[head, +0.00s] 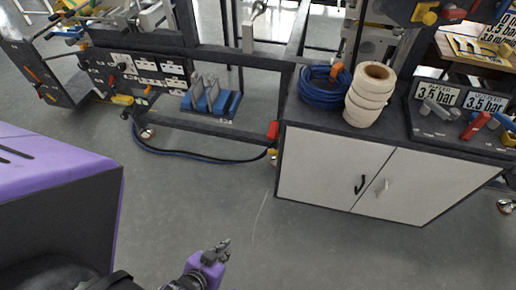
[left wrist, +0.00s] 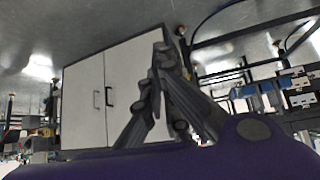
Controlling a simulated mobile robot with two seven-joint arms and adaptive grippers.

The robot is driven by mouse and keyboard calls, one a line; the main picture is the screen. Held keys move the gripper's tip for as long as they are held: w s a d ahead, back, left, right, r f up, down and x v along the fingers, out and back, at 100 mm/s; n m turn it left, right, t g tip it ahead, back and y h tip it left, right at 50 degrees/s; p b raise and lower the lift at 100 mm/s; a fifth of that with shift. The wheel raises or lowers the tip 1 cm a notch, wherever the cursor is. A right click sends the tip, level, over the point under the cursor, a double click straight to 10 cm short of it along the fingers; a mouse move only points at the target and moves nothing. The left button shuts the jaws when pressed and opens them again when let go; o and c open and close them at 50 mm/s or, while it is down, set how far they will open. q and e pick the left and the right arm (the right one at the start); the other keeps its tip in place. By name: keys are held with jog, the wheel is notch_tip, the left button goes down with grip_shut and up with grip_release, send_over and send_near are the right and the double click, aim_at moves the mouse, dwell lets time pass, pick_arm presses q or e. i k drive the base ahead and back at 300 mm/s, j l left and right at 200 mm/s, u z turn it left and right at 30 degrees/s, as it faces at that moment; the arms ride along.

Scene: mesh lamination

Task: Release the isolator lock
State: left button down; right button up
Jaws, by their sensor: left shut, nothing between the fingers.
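My left gripper (head: 222,246) is shut and empty, low in the head view over bare floor, well in front of the cabinet. In the left wrist view its dark fingers (left wrist: 160,62) meet at the tips, with the cabinet behind them. I cannot pick out the isolator lock for certain. A red fitting (head: 273,130) with a yellow part below it sits on the frame's corner post beside the cabinet. A dark panel (head: 108,75) with several white labels and small red, black and yellow parts is at the left. My right gripper is not in view.
A white two-door cabinet (head: 330,165) stands right of centre; a blue hose coil (head: 325,88) and cream rolls (head: 369,97) sit on its dark top. A pressure panel (head: 463,103) is at the right. A dark hose (head: 190,153) hangs by the frame. The front floor is clear.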

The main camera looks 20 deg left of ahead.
aim_at(270, 152)
jog(key=k+j, duration=0.1)
jog(key=j, duration=0.45)
jog(key=j+z, duration=0.15)
jog(key=j, duration=0.4)
jog(key=k+j, duration=0.2)
jog(key=k, duration=0.2)
jog(key=k+j, duration=0.2)
jog(key=k, duration=0.2)
